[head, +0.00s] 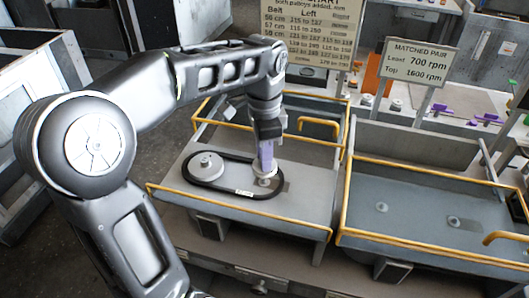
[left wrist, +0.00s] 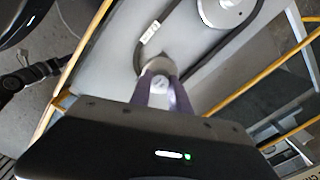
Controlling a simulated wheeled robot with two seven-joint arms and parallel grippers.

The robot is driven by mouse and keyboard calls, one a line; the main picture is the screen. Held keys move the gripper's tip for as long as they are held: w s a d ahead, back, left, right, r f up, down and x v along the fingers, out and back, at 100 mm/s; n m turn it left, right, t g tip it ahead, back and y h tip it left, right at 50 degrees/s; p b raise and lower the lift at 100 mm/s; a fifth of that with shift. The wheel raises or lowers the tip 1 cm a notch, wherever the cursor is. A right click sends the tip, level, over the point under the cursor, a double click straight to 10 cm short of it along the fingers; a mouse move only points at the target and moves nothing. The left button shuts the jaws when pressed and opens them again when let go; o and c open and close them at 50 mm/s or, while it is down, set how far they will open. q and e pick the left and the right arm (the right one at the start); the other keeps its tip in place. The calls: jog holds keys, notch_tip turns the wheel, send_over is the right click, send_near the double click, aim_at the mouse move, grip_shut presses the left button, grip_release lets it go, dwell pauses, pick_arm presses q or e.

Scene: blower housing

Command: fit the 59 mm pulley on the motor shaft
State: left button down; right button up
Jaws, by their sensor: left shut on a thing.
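My left gripper (head: 266,160) is over the right part of the left blower housing (head: 312,205), pointing down. Its purple fingers are shut on a small light grey pulley (head: 264,171), which also shows between the fingertips in the left wrist view (left wrist: 157,66). The motor shaft under it is hidden, so I cannot tell whether the pulley is seated. A black belt (head: 215,188) loops around a larger grey pulley (head: 205,164) on the left and reaches around the held pulley's spot. The pulley's size cannot be read. My right gripper is not in view.
Yellow rails (head: 240,208) edge the housing. A second housing (head: 415,225) on the right has two bare shafts (head: 381,207) and no belt. A belt chart (head: 312,35) and a matched-pair sign (head: 415,62) stand behind. Purple parts (head: 487,119) lie on the back bench.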

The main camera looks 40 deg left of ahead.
pick_arm(q)
jog(key=shift+f+b, duration=0.55)
jog(key=shift+f, duration=0.55)
jog(key=shift+f+b, duration=0.4)
jog(key=shift+f, duration=0.35)
dwell(0.8)
jog(key=shift+f, duration=0.35)
jog(key=c, duration=1.1)
grip_release()
jog(key=shift+c, duration=0.2)
jog(key=shift+r+p, duration=0.8)
jog(key=shift+r, duration=0.45)
